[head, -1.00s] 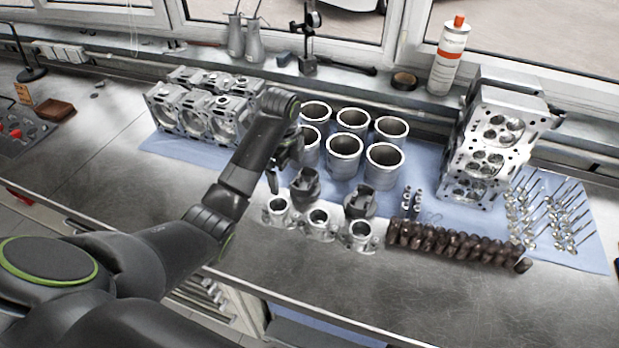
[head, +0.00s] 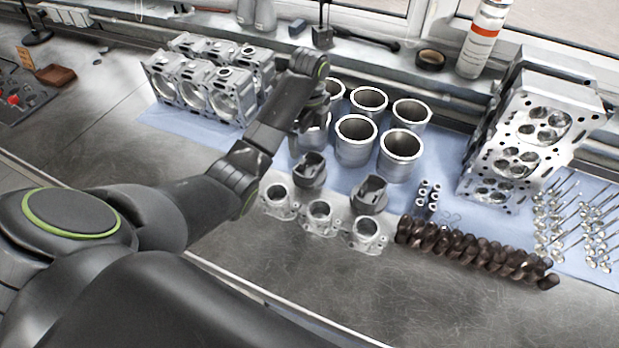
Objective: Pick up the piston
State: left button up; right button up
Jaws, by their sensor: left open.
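Two dark grey pistons stand on the bench in the head view: the left piston (head: 310,172) and the right piston (head: 371,193). Both stand just behind a row of silver flanged housings (head: 320,213). My left gripper (head: 311,138) points down, just behind and above the left piston in the picture, in front of the silver cylinder liners. It is open, with nothing seen between its fingers. My own wrist partly hides the fingers. My right gripper is not in view.
Several cylinder liners (head: 356,140) stand close behind the pistons. An engine block (head: 210,90) is at the left, a dark camshaft bundle (head: 470,250) at the front right, a cylinder head (head: 525,135) and valves (head: 575,215) at the right. The front bench is clear.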

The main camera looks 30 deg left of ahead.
aim_at(310, 168)
pick_arm(q)
notch_tip(310, 168, down, 5)
jog(key=b, duration=0.4)
jog(key=shift+f, duration=0.5)
jog(key=shift+f+p, duration=0.3)
jog(key=shift+f, duration=0.5)
jog(key=f+p, duration=0.1)
jog(key=f, duration=0.3)
jog(key=shift+s+d+f+p, duration=0.1)
jog(key=shift+s+d+p, duration=0.1)
jog(key=shift+p, duration=0.15)
jog(key=shift+a+f, duration=0.1)
jog(key=shift+f, duration=0.4)
jog(key=shift+w+r, duration=0.1)
jog(key=c, duration=1.1)
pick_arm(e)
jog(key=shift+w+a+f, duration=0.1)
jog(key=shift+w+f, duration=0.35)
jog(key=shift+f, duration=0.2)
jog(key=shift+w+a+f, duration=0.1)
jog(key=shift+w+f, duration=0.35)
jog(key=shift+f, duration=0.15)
